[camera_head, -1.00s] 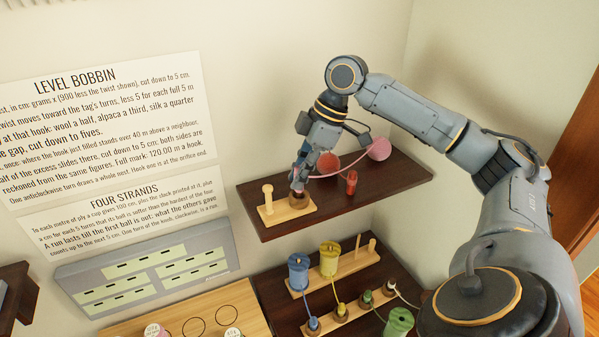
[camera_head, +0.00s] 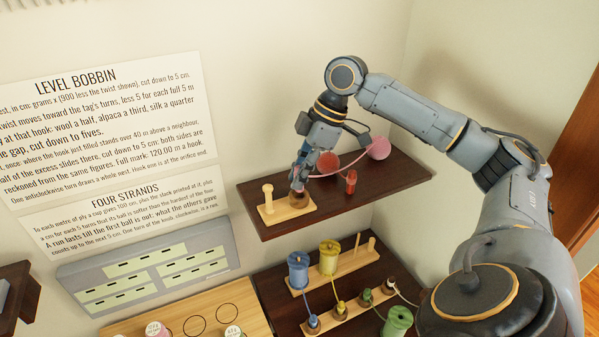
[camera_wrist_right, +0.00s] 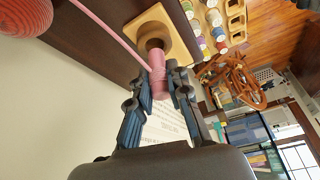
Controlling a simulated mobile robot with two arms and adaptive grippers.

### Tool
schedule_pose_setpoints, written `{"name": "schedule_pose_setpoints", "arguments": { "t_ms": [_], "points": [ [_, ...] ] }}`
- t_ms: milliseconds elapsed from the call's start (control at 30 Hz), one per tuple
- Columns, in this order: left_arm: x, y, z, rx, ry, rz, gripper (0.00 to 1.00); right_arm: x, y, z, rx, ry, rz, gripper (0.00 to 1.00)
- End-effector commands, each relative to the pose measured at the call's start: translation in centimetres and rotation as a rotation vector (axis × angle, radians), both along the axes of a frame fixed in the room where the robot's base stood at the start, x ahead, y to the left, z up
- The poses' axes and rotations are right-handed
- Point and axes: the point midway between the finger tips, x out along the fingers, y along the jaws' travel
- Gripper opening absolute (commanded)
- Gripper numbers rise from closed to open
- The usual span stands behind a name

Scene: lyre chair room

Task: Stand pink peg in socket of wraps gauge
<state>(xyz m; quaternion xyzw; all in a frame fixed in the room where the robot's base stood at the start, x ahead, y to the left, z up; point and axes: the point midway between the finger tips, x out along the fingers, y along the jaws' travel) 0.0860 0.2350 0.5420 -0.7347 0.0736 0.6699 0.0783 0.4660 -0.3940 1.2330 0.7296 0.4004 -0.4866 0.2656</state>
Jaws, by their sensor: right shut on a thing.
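The wraps gauge is a pale wooden base (camera_head: 268,214) with an upright wooden peg at its left end and a dark brown socket (camera_head: 299,199) at its right end. It lies on the upper dark shelf. My right gripper (camera_head: 298,183) is over the socket. In the right wrist view its fingers are shut on the pink peg (camera_wrist_right: 158,78). The peg's far end overlaps the brown socket (camera_wrist_right: 154,45); I cannot tell how deep it sits. A pink strand runs from the peg to a pink ball (camera_head: 379,148). My left gripper is out of view.
A red ball (camera_head: 328,162) and a small red peg (camera_head: 351,182) are on the same shelf (camera_head: 398,186), right of the gauge. A lower shelf holds blue (camera_head: 298,271), yellow (camera_head: 329,257) and green (camera_head: 398,320) spools and wooden bases. The wall is close behind.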

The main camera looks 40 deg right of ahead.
Motion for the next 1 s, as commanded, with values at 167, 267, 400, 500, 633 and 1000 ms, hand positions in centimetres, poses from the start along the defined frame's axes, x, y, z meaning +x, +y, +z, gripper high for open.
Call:
{"name": "schedule_pose_setpoints", "arguments": {
  "t_ms": [167, 267, 400, 500, 633, 1000],
  "points": [
    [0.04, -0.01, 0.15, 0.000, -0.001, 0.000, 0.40, 0.00, -0.01, 0.07, 0.000, 0.000, 0.000, 0.00],
    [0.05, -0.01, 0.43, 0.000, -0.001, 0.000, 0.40, 0.01, -0.01, 0.11, 0.000, 0.000, -0.001, 0.00],
    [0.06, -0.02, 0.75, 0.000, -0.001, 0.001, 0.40, 0.02, 0.00, 0.12, 0.000, 0.000, 0.000, 0.00],
    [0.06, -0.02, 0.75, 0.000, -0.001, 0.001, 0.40, 0.04, 0.00, 0.05, 0.000, -0.001, 0.000, 0.00],
    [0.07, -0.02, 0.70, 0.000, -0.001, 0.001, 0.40, 0.03, -0.01, 0.03, 0.000, -0.001, 0.000, 0.00],
    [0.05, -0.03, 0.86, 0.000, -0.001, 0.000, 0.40, 0.02, -0.01, 0.08, 0.000, 0.000, 0.000, 0.00]
  ]
}}
